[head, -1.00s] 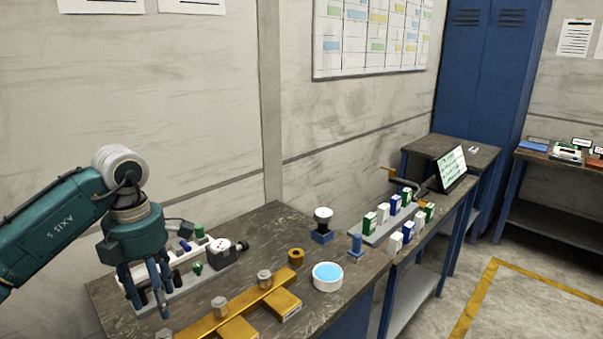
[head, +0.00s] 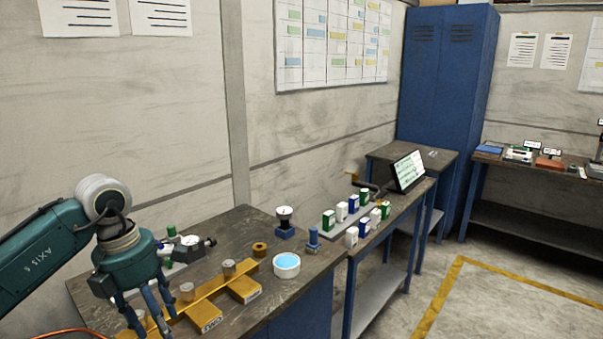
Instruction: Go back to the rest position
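My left gripper (head: 148,318) hangs from the teal arm at the lower left of the head view. Its fingers point down over the left part of the dark workbench (head: 240,225). My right gripper is not in view.
Several small boxes (head: 341,211) and a tilted screen (head: 407,171) stand farther right. Open floor (head: 500,300) lies right.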

